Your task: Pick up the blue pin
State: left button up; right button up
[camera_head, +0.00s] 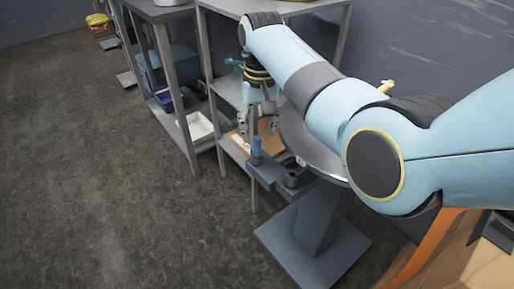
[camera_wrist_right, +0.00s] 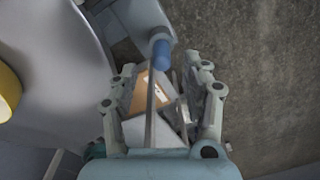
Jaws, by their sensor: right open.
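The blue pin (camera_head: 256,150) stands upright at the end of a dark grey bracket (camera_head: 266,172) beside a round metal surface (camera_head: 316,150). It also shows in the right wrist view (camera_wrist_right: 160,56), just past the fingertips and between their lines. My right gripper (camera_head: 258,133) is open and empty, pointing down close above the pin. In the wrist view its two fingers (camera_wrist_right: 161,66) are spread apart. I cannot tell whether a finger touches the pin. My left gripper is in neither view.
Metal shelving (camera_head: 225,90) stands just behind the gripper, with a cardboard piece (camera_head: 238,143) low down. A white bin (camera_head: 199,127) and a blue bin (camera_head: 167,99) sit on the rack to the left. A grey pedestal base (camera_head: 300,262) stands on the floor.

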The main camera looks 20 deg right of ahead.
aim_at(257, 137)
notch_tip(257, 137, down, 5)
jog(key=shift+a+r+b, duration=0.1)
jog(key=shift+a+b, duration=0.05)
jog(key=shift+b, duration=0.55)
grip_shut()
